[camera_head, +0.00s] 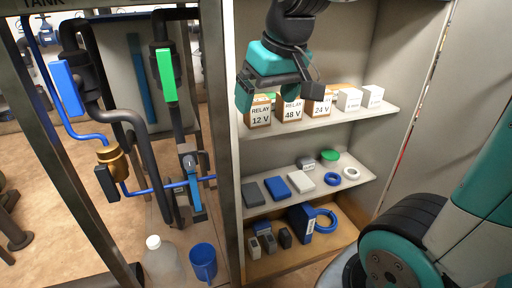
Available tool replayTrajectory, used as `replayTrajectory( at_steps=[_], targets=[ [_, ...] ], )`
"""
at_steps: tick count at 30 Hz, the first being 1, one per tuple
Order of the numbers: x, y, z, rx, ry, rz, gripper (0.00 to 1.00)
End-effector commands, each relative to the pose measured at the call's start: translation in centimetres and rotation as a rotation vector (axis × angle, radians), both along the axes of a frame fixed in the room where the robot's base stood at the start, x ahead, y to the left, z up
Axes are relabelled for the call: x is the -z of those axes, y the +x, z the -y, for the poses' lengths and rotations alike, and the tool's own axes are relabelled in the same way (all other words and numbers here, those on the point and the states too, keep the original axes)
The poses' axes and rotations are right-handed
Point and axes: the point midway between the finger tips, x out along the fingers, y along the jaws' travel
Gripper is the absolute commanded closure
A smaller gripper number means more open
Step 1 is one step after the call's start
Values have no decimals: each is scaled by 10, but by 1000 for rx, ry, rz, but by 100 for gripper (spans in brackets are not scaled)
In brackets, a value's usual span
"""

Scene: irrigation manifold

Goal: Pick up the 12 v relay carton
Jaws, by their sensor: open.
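The 12 V relay carton (259,117) is a small brown box with a white "RELAY 12 V" label. It stands at the left end of the upper shelf (350,116). To its right stand the 48 V relay carton (292,111) and the 24 V relay carton (319,108), alike in form. My gripper (279,95) is open, with teal and dark parts, and hangs in front of and above the cartons. It hides the tops of the 12 V and 48 V cartons. Nothing shows between its fingers as held; whether it touches a carton cannot be told.
Two white boxes (349,99) stand further right on the upper shelf. The middle shelf holds flat boxes (277,187), rings and a green-lidded jar (329,157). The cabinet's left post (222,130) is close to the 12 V carton. Pipes and valves stand further left.

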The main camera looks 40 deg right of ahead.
Motion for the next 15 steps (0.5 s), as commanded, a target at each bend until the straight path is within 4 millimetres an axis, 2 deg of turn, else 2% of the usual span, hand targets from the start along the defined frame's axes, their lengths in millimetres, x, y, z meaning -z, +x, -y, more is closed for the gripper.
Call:
replayTrajectory(
  at_steps=[1, 4, 11, 15],
  targets=[
    [28, 4, 12, 47, -9, 12, 4],
    [41, 10, 31, 123, -26, 28, 4],
    [48, 17, 52, 204, -43, 45, 4],
    [47, 38, 58, 208, -44, 44, 4]
  ],
)
